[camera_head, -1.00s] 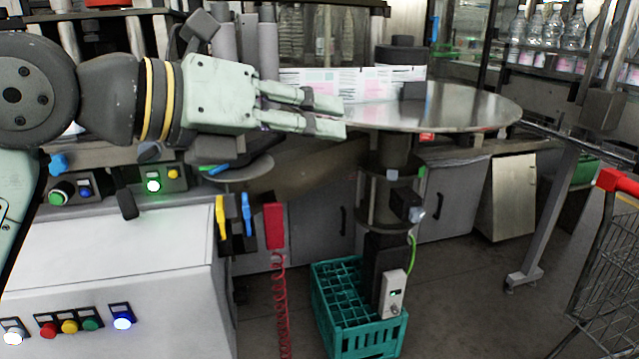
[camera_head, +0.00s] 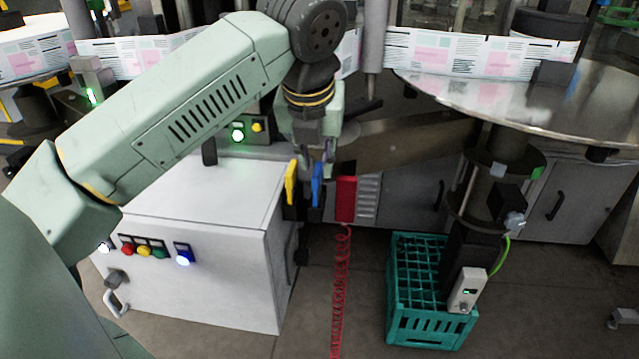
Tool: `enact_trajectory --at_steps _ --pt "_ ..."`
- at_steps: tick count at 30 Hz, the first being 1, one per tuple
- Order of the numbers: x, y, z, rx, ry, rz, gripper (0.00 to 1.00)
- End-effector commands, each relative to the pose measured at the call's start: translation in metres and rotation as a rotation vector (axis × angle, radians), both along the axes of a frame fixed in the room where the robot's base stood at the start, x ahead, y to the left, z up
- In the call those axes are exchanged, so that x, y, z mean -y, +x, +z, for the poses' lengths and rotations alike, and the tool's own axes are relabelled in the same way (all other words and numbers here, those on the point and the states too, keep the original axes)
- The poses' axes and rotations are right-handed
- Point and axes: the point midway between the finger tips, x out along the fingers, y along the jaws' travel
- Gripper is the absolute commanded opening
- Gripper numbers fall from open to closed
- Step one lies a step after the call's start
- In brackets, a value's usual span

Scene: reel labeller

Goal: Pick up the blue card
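The blue card (camera_head: 317,184) is a narrow upright strip at the right end of the white cabinet, beside a yellow card (camera_head: 291,183). My gripper (camera_head: 319,156) points down, its fingertips at or just above the blue card's top edge. The fingers are small and dark here, so I cannot tell whether they touch the card or how far apart they are. The lower part of the blue card is in plain view; its top is close to the fingers and partly unclear.
A red block (camera_head: 346,198) with a coiled red cord is just right of the cards. The white cabinet (camera_head: 190,245) with buttons stands left. A teal crate (camera_head: 432,331) is on the floor, below a round metal table (camera_head: 520,105). Label strip (camera_head: 455,55) runs behind.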

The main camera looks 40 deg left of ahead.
Motion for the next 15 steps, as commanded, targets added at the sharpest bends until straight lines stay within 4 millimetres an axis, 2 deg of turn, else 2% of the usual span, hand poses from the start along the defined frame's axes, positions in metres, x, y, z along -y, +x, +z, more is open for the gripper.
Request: enact_trajectory --at_steps 4,10,15 --pt "-0.005 0.006 -0.011 -0.001 -0.004 -0.001 0.21" --pt "-0.014 0.017 -0.038 0.0 -0.004 -0.002 0.21" --pt "-0.015 0.019 -0.047 0.001 -0.002 -0.001 0.21"
